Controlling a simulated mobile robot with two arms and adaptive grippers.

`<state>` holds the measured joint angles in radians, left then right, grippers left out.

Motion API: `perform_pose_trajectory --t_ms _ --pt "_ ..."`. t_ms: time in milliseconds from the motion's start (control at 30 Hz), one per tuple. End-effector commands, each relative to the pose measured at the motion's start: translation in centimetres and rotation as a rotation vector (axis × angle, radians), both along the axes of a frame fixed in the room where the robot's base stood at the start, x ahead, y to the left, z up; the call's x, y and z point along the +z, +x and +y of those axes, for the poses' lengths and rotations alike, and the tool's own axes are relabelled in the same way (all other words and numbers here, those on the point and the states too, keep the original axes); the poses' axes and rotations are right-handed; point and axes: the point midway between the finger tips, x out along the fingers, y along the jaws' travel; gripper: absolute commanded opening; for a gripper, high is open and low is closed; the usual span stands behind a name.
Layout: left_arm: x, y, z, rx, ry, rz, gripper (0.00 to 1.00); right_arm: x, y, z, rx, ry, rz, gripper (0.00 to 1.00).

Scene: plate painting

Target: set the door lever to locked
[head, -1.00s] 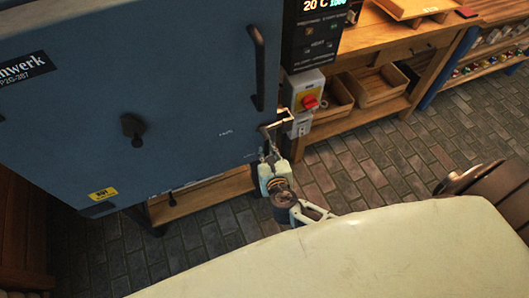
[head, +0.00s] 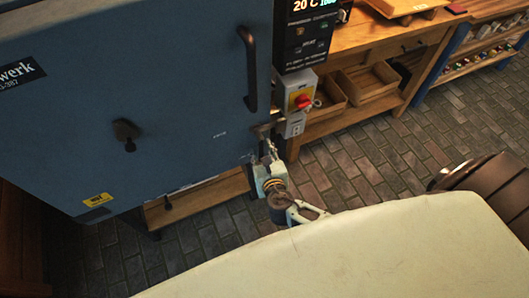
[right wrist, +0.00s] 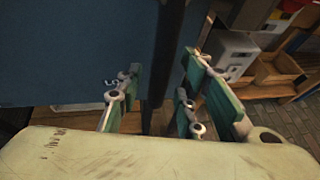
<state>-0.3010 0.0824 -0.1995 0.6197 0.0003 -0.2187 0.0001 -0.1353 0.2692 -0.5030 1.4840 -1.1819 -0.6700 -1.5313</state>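The blue kiln door (head: 120,75) fills the left of the head view, with small white lettering near its lower right edge. A small metal piece (head: 264,128) at that edge looks like the door lever; its lower part is hidden by my gripper, so its exact setting cannot be told. My right gripper (head: 267,153) is right at this edge, below the metal piece. In the right wrist view its two green-padded fingers are apart. A dark upright bar (right wrist: 168,60) shows between or behind them; contact cannot be told. My left gripper is out of view.
A long dark handle (head: 249,70) and a dark knob (head: 126,131) stick out from the door. A grey box with a red switch (head: 303,101) and a control panel (head: 305,40) are right of the door edge. A wooden bench (head: 365,45) stands behind. Brick floor (head: 400,150) lies open at right.

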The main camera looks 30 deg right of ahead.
Motion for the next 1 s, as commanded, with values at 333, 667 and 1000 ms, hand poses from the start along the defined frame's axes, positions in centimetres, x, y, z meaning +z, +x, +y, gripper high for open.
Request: perform_pose_trajectory --t_ms 333,667,1000 --pt "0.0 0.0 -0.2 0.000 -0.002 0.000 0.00 2.3 -5.8 1.4 0.002 0.001 0.003 0.34" --pt "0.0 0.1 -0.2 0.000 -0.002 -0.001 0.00 4.2 -10.2 2.3 -0.001 -0.001 0.002 0.34" --pt "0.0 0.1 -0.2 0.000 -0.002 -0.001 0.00 4.4 -10.6 2.4 -0.001 -0.001 0.001 0.34"
